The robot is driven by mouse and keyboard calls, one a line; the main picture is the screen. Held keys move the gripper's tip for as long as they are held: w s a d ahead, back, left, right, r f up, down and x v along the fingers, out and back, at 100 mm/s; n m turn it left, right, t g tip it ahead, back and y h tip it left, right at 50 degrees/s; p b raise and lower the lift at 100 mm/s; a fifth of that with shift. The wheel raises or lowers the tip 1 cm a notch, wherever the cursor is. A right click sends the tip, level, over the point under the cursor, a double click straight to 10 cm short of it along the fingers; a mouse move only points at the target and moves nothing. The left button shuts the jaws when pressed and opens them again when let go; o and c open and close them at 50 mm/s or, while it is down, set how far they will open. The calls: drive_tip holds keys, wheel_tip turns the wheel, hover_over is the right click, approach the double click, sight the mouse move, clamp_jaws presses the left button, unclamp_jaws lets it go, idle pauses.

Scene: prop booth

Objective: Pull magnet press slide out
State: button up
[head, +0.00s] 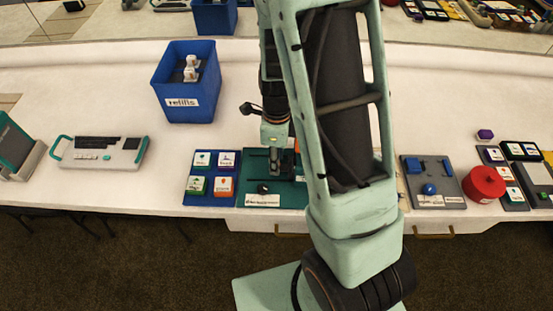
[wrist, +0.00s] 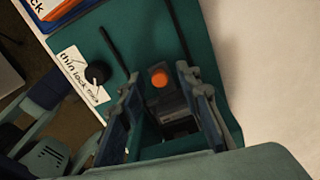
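No label I can read says magnet press, so I cannot tell which device it is. A teal board (head: 250,187) lies on the table below my gripper (head: 277,163). In the wrist view the teal board (wrist: 222,75) carries a black knob (wrist: 97,73), dark rails and a white label (wrist: 76,72) reading "thin lock" in part. My gripper (wrist: 157,82) is open there, its fingers either side of a dark block (wrist: 180,107) with an orange top (wrist: 159,78). A gap shows on the block's left; contact on the right cannot be told. My arm hides part of the board's right side.
A blue board with several tiles (head: 210,163) adjoins on the left. A blue bin (head: 176,100) stands behind. Right of my arm are a grey board with blue parts (head: 442,171) and a red round item (head: 484,184). A white device (head: 72,153) lies left.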

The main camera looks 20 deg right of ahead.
clamp_jaws()
idle(0.3)
drive_tip(key=w+a+p, duration=0.1)
drive_tip(key=a, duration=0.2)
drive_tip(key=w+a+p, duration=0.1)
drive_tip(key=a, duration=0.2)
drive_tip(key=w+a+p, duration=0.1)
drive_tip(key=a, duration=0.2)
drive_tip(key=shift+r, duration=0.1)
drive_tip(key=shift+a, duration=0.1)
unclamp_jaws()
wheel_tip(320, 180, up, 12)
idle(0.4)
